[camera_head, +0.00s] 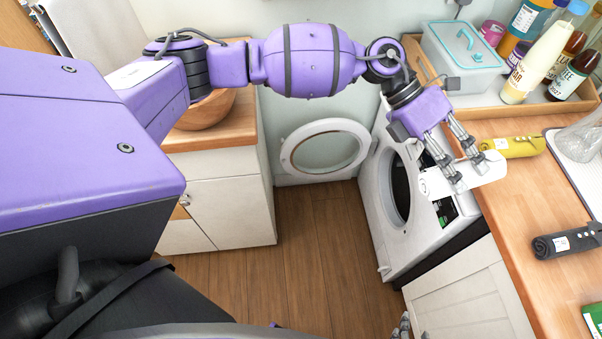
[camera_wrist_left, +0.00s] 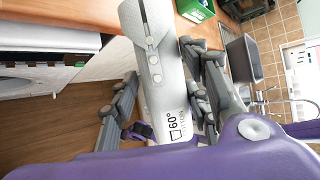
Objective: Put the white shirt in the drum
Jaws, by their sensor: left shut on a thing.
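The white shirt (camera_head: 487,178) is a rolled bundle with small buttons and a "60°" label, which reads clearly in the left wrist view (camera_wrist_left: 160,85). My left gripper (camera_head: 462,165) is shut across the shirt and holds it in front of the worktop edge, above and to the right of the drum opening. The drum (camera_head: 401,190) is the dark round opening in the front of the white washing machine (camera_head: 424,238). The machine's round door (camera_head: 325,149) stands swung open to the left. Only the fingertips of my right gripper (camera_head: 401,326) show at the bottom edge; their opening is unclear.
A yellow roll (camera_head: 514,146) and a dark roll (camera_head: 567,242) lie on the wooden worktop (camera_head: 505,225). A tray (camera_head: 490,111) with bottles and a lidded box (camera_head: 461,62) stand behind. A wooden bowl (camera_head: 207,110) sits on the left cabinet. The floor (camera_head: 318,240) is clear.

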